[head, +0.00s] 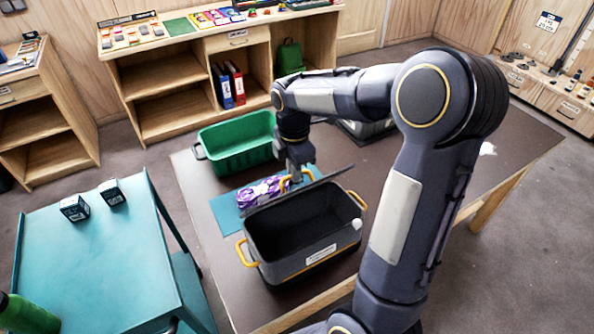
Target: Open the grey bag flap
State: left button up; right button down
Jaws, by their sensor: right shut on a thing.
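The grey bag (290,268) stands on the brown table, box-shaped, with yellow handles at both ends and a white label on its front. Its dark inside shows from above and looks empty. Its grey flap (325,181) stands raised along the far edge, seen nearly edge-on. My right gripper (296,176) reaches down behind the bag and is shut on the flap, near a yellow loop at its top. The fingertips are small and partly hidden. My left gripper is not in view.
A green bin (238,145) stands behind the bag. A purple rope bundle (262,191) lies on a teal mat (226,212) just left of the flap. Another dark container (366,131) is partly hidden behind my arm. A teal table (110,255) stands at left. The brown table's (520,135) right side is largely clear.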

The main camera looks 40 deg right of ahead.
dwell(0.3)
jog(key=shift+w, duration=0.55)
jog(key=c, duration=1.6)
grip_release()
jog(key=shift+w+f, duration=0.1)
jog(key=o, duration=0.8)
jog(key=shift+d, duration=0.1)
jog(key=shift+s+r+p, duration=0.3)
jog(key=shift+r+p, duration=0.3)
jog(key=shift+r, duration=0.15)
jog(key=shift+s+r+p, duration=0.3)
jog(key=shift+r+p, duration=0.3)
jog(key=shift+r, duration=0.1)
jog(key=shift+s+r, duration=0.25)
jog(key=shift+r, duration=0.3)
jog(key=shift+s+r, duration=0.25)
jog(key=shift+r, duration=0.3)
